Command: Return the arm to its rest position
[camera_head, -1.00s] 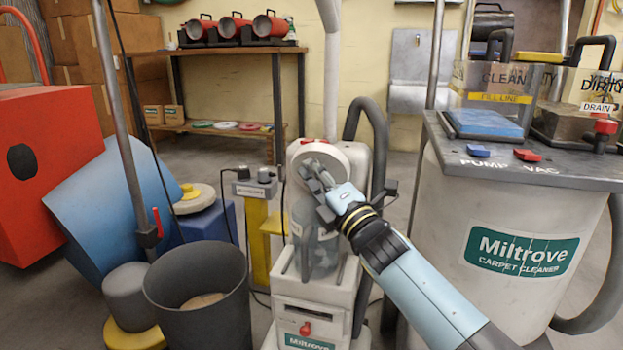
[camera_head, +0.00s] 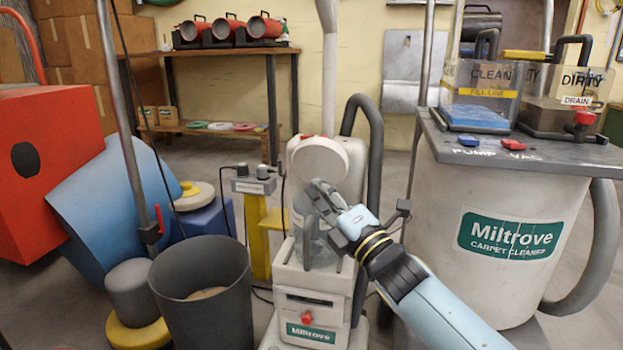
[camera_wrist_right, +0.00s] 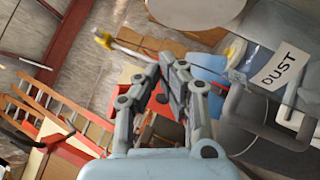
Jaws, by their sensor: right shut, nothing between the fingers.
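My right gripper (camera_head: 325,196) is in front of the upright white-and-grey machine (camera_head: 314,278) in the middle of the head view. It is below the machine's round white cap (camera_head: 319,160) and overlaps the clear canister (camera_head: 309,240) in the picture. In the right wrist view the two fingers (camera_wrist_right: 172,72) are together with nothing between them. A "DUST" label (camera_wrist_right: 280,68) and a grey handle show to their right there. I cannot tell whether the gripper touches the machine. My left gripper is not in view.
A large Miltrove carpet cleaner (camera_head: 515,205) with clean and dirty tanks stands close on the right. A dark bin (camera_head: 203,312), a blue drum (camera_head: 113,205) and a red machine (camera_head: 50,150) crowd the left. A workbench (camera_head: 215,52) stands behind.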

